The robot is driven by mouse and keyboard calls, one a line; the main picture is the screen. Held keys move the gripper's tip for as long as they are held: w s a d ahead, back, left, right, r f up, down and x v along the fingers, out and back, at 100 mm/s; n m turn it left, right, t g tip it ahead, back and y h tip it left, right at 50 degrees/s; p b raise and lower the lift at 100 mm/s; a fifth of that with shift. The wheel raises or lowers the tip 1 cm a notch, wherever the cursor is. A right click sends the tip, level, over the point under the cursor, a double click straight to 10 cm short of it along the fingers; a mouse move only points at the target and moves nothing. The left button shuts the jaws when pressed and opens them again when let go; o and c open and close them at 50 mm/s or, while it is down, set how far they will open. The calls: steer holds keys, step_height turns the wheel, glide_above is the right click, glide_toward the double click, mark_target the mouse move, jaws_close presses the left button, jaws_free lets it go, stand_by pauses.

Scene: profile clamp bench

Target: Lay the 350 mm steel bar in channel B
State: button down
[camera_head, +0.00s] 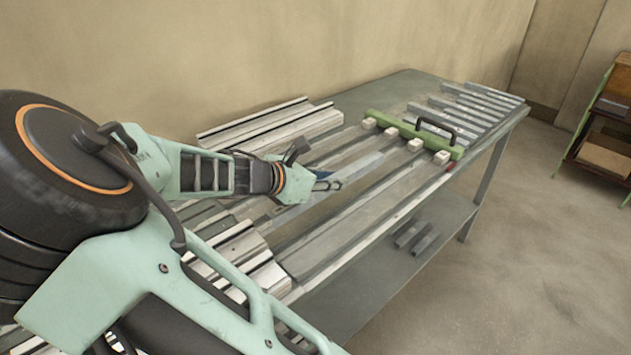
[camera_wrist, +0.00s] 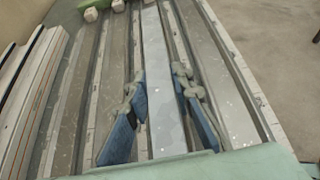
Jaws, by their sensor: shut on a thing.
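My gripper (camera_head: 328,182) is over the channelled bench and is shut on a long flat grey steel bar (camera_head: 361,166). In the wrist view, the blue fingers of my gripper (camera_wrist: 164,125) stand on either side of the bar (camera_wrist: 157,62), which runs lengthwise away from me. The bar lies nearly parallel to the rails. Long channels (camera_head: 345,232) run along the bench, separated by raised rails; they also show in the wrist view (camera_wrist: 205,65). No channel letter is readable. I cannot tell whether the bar touches a channel floor.
A green clamp bar (camera_head: 413,133) with a dark handle and several pale blocks crosses the channels' far end. Several shorter bars (camera_head: 470,108) lie beyond it. Stacked profiles (camera_head: 268,125) lie by the wall. Two dark pieces (camera_head: 415,236) rest on the lower shelf.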

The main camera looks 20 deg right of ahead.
mark_target(332, 202)
steer(key=f, duration=0.1)
steer(key=f+b, duration=0.1)
steer(key=f, duration=0.1)
steer(key=shift+w+d+f, duration=0.35)
steer(key=shift+f, duration=0.15)
